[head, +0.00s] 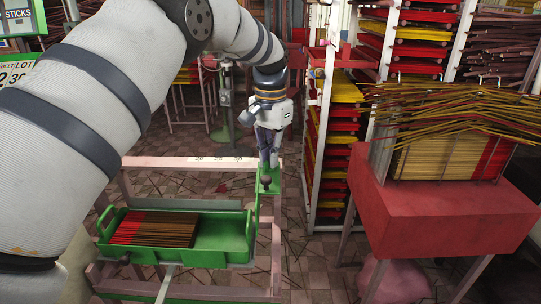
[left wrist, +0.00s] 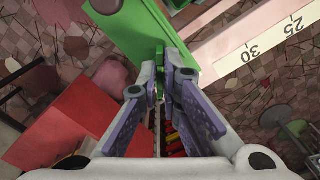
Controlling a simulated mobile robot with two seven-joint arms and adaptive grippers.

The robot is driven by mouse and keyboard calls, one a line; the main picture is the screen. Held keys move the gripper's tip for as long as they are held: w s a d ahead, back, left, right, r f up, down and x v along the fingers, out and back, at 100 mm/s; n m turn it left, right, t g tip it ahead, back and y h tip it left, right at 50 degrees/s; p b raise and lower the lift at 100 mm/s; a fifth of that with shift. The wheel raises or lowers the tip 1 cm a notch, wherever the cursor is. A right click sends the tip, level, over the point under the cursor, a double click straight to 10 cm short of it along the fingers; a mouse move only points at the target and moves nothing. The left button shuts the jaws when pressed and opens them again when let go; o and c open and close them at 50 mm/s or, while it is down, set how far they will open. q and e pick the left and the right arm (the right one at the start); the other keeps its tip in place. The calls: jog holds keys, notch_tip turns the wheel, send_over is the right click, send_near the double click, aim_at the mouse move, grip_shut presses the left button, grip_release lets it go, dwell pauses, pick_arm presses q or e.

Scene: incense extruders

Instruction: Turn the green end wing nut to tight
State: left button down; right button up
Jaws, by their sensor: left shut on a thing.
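My left gripper (head: 269,163) points down at the green end plate (head: 273,183) of the pink frame. In the left wrist view its two fingers (left wrist: 167,62) are close together, shut on a small green part (left wrist: 158,58) beside the green plate (left wrist: 125,65). This part appears to be the green end wing nut; the fingers hide most of it, and I cannot tell how its wings lie. A dark round knob (head: 266,183) sits on the plate just in front of the fingertips. My right gripper is not in view.
A green tray (head: 225,236) with red and brown sticks lies on the pink frame (head: 128,167). The frame's scale shows 20, 25 and 30. A red table (head: 425,215) holding a stick rack (head: 447,157) stands at the right. Shelves of trays (head: 335,150) stand behind.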

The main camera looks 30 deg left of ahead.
pick_arm(q)
jog(key=m, duration=0.5)
jog(key=shift+m, duration=2.3)
jog(key=c, duration=1.8)
grip_release()
notch_tip(320, 180, up, 12)
